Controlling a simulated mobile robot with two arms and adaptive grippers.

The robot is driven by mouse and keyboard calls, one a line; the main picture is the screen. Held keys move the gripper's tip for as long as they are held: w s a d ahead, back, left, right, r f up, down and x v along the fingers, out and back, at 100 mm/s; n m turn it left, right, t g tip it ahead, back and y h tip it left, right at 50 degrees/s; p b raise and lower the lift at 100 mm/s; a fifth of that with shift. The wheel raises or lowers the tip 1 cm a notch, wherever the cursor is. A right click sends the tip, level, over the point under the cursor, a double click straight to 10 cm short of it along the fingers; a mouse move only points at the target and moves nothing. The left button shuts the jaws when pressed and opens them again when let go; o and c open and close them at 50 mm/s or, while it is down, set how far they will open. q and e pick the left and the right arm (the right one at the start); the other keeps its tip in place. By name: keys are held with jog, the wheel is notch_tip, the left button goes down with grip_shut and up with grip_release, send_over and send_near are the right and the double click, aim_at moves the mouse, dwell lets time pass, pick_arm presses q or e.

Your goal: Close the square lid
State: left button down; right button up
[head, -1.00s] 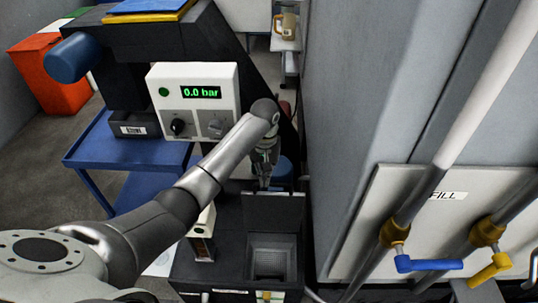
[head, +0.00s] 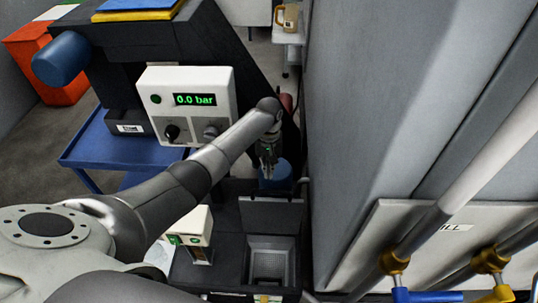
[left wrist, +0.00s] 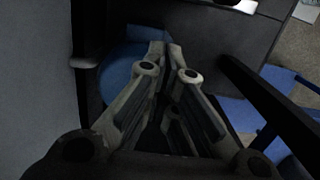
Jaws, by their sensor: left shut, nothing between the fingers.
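The square lid (head: 271,212) is a dark flat panel. It stands raised at the back edge of an open square compartment (head: 270,262) with a grey basket-like inside, in a dark unit low in the head view. My left gripper (head: 267,176) is shut and empty, pointing down just beyond the lid's top edge; a small gap shows between them in the picture. In the left wrist view the left fingertips (left wrist: 166,44) are close together with nothing between them. I cannot tell the lid for sure in that view. My right gripper is not in view.
A white pressure box (head: 187,105) reading 0.0 bar stands behind my left arm. A tall grey cabinet (head: 375,130) closes off the right, with blue (head: 430,296) and yellow valve handles at its front. A blue round object (head: 277,174) is close behind the gripper.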

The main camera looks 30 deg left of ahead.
pick_arm(q)
jog(key=s, duration=0.1)
jog(key=s+d+p, duration=0.1)
jog(key=s, duration=0.1)
jog(key=shift+s+d, duration=0.1)
jog(key=shift+d, duration=0.15)
